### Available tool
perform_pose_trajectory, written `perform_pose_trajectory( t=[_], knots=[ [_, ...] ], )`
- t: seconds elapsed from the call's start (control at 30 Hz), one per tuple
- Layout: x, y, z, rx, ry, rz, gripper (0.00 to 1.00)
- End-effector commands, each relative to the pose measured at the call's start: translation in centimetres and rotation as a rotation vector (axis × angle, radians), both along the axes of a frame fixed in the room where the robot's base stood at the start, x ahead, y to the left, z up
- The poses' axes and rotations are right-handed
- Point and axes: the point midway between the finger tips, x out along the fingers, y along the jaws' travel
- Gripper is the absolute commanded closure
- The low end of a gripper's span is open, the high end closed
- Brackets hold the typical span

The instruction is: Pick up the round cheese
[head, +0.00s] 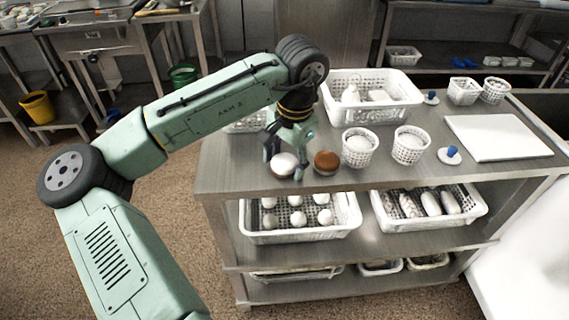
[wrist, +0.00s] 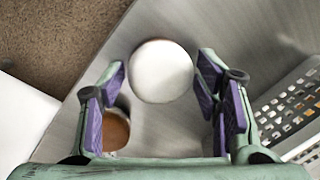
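The round cheese (head: 284,164) is a white, smooth, round piece on the steel table top, near its left front part. In the wrist view the cheese (wrist: 161,71) lies between and slightly beyond my fingertips, with a visible gap on each side. My gripper (head: 286,160) is above the table, pointing down over the cheese, and its fingers partly hide it in the head view. In the wrist view my gripper (wrist: 160,82) is open, with purple pads on either side and nothing held.
A brown round item (head: 326,162) sits close to the right of the cheese; my left finger partly hides it in the wrist view (wrist: 115,130). Perforated white cups (head: 359,148) stand further right. A large white basket (head: 372,112) is behind. A white board (head: 498,138) lies at right.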

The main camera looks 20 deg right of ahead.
Motion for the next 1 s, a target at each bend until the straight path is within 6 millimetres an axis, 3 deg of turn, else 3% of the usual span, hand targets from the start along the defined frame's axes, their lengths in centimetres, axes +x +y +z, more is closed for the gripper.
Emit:
perform_pose_trajectory(
  t=[0.6, 1.0],
  knots=[
    [0.0, 0.0, 0.1, 0.0, 0.0, 0.0, 0.86],
    [0.0, -0.1, 1.2, -0.001, -0.002, 0.0, 0.86]
  ],
)
